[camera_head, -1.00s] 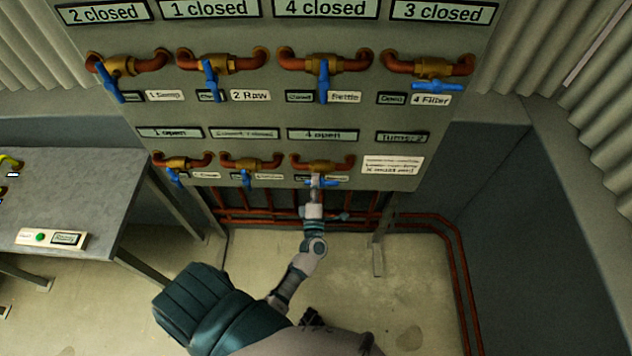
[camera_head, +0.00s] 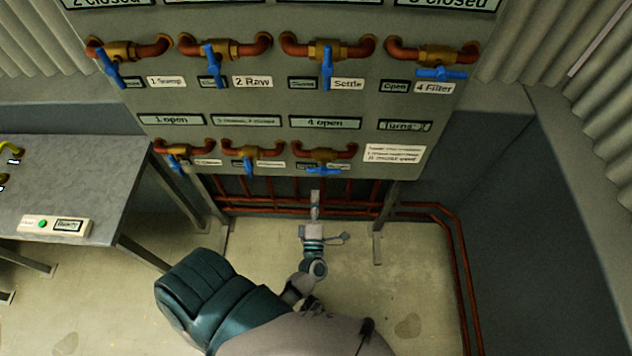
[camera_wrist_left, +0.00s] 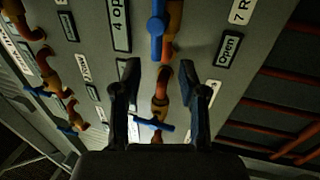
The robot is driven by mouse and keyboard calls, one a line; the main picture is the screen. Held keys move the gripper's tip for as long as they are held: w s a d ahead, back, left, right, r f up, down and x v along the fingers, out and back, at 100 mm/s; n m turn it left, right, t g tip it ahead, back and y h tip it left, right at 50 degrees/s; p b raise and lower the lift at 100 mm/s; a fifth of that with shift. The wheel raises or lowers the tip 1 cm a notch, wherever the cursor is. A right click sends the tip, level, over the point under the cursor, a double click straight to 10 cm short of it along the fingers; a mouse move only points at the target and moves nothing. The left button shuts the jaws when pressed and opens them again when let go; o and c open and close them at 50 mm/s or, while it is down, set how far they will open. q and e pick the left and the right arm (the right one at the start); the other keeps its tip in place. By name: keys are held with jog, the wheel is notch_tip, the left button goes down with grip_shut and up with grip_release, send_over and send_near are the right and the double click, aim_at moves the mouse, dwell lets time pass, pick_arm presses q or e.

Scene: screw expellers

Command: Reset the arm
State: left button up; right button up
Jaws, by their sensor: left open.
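My left gripper (camera_head: 315,207) is in front of the lower part of the valve panel (camera_head: 470,25), below the lower row of valves. It is apart from the nearest blue handle (camera_head: 323,171), which lies roughly sideways on the lower right valve (camera_head: 322,154). In the left wrist view, its two dark fingers (camera_wrist_left: 158,82) are spread with nothing held. Beyond them a copper-coloured valve (camera_wrist_left: 161,92) and a blue handle (camera_wrist_left: 153,124) show. My left arm reaches up from the bottom of the head view. My right gripper is not in view.
Several valves with blue handles line the panel's upper row; the right one (camera_head: 442,73) lies sideways. A grey table (camera_head: 90,180) with a small button box (camera_head: 55,225) stands at left. Red pipes (camera_head: 455,265) run under the panel and along the right wall. Floor near the arm is clear.

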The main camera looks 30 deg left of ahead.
pick_arm(q)
jog(key=v, duration=0.2)
jog(key=shift+s+d+f, duration=0.1)
jog(key=shift+s+d, duration=0.05)
jog(key=shift+s, duration=0.15)
